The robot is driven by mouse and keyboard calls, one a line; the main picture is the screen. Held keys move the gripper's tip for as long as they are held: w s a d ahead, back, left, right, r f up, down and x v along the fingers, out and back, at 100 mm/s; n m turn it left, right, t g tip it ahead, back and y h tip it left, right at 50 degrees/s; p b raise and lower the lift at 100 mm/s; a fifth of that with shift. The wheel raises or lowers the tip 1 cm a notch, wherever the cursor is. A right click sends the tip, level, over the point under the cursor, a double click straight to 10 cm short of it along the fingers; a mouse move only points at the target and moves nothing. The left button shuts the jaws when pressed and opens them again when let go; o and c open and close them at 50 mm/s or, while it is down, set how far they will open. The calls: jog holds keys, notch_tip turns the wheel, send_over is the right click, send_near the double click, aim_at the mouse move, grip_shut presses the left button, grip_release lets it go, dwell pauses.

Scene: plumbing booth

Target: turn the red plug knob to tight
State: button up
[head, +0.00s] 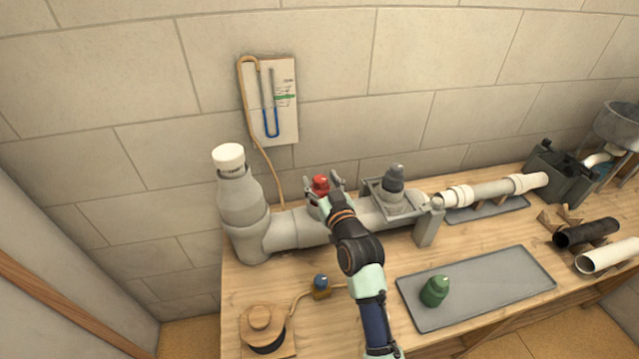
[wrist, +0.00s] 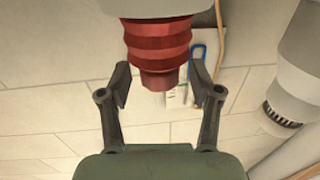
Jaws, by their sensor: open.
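The red plug knob (head: 320,184) sits on the grey horizontal pipe (head: 296,228) in the head view. In the wrist view the red plug (wrist: 157,50) shows a ribbed body with a narrower faceted end. My gripper (head: 325,190) is at the plug in the head view. In the wrist view my gripper (wrist: 166,90) is open, with one finger on each side of the narrow end. A gap shows between each finger and the plug, so the fingers do not appear to touch it.
A grey plug (head: 394,180) stands on the pipe to the right. A white-capped upright pipe (head: 240,195) is at left. A gauge board (head: 271,100) hangs on the wall. On the bench are a blue-topped valve (head: 321,285), a wooden reel (head: 262,322) and a tray (head: 500,290) bearing a green plug (head: 434,291).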

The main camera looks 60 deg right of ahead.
jog(key=shift+w+d, duration=0.3)
jog(key=shift+d, duration=0.05)
jog(key=c, duration=1.2)
